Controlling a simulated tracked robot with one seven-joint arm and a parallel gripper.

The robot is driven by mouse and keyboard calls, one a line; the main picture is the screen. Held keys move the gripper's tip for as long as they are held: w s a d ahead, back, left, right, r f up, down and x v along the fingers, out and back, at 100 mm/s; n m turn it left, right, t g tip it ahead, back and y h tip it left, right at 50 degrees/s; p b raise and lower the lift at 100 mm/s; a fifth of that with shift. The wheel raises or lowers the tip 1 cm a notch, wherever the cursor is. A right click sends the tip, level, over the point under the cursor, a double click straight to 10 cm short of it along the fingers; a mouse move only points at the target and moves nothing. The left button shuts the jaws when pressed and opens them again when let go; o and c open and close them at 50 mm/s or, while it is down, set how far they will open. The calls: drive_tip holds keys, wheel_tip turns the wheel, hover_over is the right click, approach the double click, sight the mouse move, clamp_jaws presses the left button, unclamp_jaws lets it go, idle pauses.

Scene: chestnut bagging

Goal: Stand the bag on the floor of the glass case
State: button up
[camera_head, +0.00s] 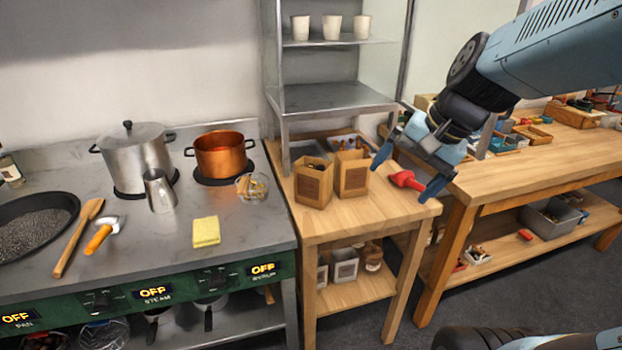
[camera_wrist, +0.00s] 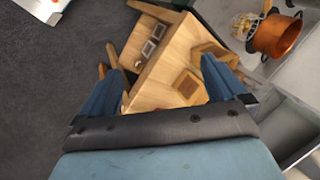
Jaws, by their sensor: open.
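Two open-topped brown paper bags stand upright side by side on the small wooden table. The left bag (camera_head: 313,184) and the right bag (camera_head: 352,175) each have a darker square label. The glass case (camera_head: 336,96) is the metal-framed unit behind them, with a bare grey floor and a shelf above. My gripper (camera_head: 404,180) is open and empty, to the right of the bags and apart from them. In the wrist view its two fingers (camera_wrist: 163,68) are spread above the table, and a brown bag label (camera_wrist: 188,84) shows between them.
Several white cups (camera_head: 330,27) stand on the case's upper shelf. A red object (camera_head: 405,180) lies near the small table's right edge. The stove at left holds a steel pot (camera_head: 137,160), a copper pot (camera_head: 220,155) and a yellow sponge (camera_head: 206,232). A workbench (camera_head: 520,165) stands at right.

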drive_tip(key=w+a+f+m+y, duration=0.4)
drive_tip(key=w+m+y, duration=0.1)
drive_tip(key=w+m, duration=0.35)
drive_tip(key=m+t+y, duration=0.3)
drive_tip(key=m, duration=0.7)
approach(321, 163)
drive_tip(key=s+a, duration=0.2)
drive_tip(key=a, duration=0.2)
drive_tip(key=shift+x, duration=2.35)
drive_tip(key=shift+w+a+f, duration=0.15)
drive_tip(key=shift+w+a, duration=0.15)
drive_tip(key=shift+w, duration=0.1)
drive_tip(key=shift+d+f, duration=0.1)
drive_tip(key=c, duration=0.6)
clamp_jaws()
